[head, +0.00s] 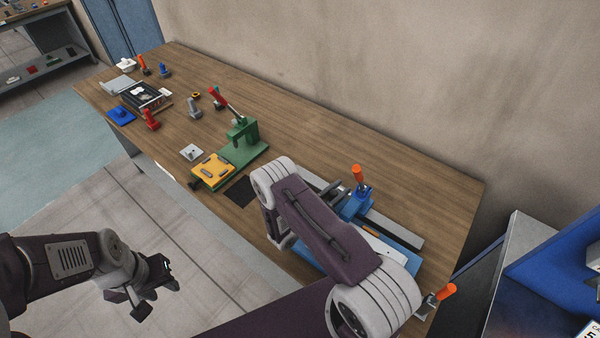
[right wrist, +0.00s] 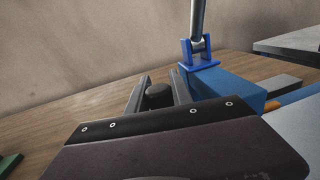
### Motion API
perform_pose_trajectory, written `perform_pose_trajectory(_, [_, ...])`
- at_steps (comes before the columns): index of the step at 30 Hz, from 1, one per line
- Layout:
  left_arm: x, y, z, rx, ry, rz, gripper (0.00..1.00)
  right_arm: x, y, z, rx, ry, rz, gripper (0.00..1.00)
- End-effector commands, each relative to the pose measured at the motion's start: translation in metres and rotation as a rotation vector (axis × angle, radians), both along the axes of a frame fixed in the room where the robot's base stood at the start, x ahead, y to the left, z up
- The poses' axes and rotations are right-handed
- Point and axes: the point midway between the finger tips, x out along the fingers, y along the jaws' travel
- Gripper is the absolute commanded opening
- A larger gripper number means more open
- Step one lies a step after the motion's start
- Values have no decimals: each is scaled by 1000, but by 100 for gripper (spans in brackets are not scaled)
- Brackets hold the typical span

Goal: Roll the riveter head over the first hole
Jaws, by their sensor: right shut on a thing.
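The blue tube-expander machine (head: 402,262) stands at the right end of the bench, partly hidden by my right arm. An orange-handled lever (head: 357,173) stands upright on its blue clamp block (head: 356,205). In the right wrist view, the grey lever rod rises from a blue bracket (right wrist: 199,62). My right gripper (right wrist: 158,88) has its two fingers closed around a dark round knob (right wrist: 158,98). This may be on the riveter head; I cannot tell. The riveter head and first hole are not identifiable. My left gripper (head: 146,287) is empty and open over the floor, away from the bench.
A green press (head: 243,133) with a yellow plate (head: 212,167) stands left of my right arm. A black mat (head: 240,191) lies beside it. Several small tools and a dark tray (head: 144,97) occupy the bench's far left. A second orange handle (head: 445,291) sticks out at the right end.

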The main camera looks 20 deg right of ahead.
Motion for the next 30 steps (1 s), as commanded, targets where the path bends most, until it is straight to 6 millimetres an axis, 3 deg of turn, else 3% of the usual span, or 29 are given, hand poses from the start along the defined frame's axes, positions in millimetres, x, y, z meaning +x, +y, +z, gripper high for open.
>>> perform_pose_trajectory(2, [0, 0, 0, 0, 0, 0, 36, 1, 0, 0, 0, -3, 3, 0])
perform_pose_trajectory(3, [0, 0, 0, 0, 0, 0, 36, 1, 0, 0, 0, -3, 3, 35])
perform_pose_trajectory(14, [0, 0, 0, 0, 0, 0, 36, 0, 3, 0, -1, -1, 2, 35])
perform_pose_trajectory(30, [0, 0, -2, 0, 0, 0, 36, -14, 45, 0, 0, -1, 4, 35])
